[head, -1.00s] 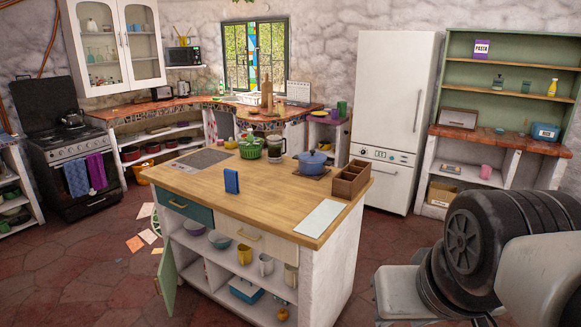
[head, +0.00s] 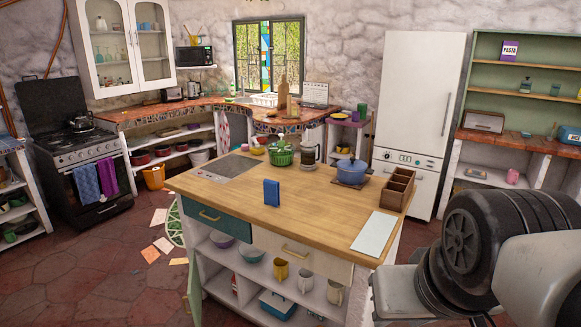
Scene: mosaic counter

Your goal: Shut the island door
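The kitchen island (head: 225,187) stands in the middle, with a wooden top and white body. Its pale green door (head: 194,283) hangs open at the left end of the front, swung outward and seen nearly edge-on. The bottom of the door is cut off by the picture edge. The island's open shelves show bowls, mugs and a blue box. Parts of my arm fill the lower right. My gripper is not in view.
The floor at the lower left is clear.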

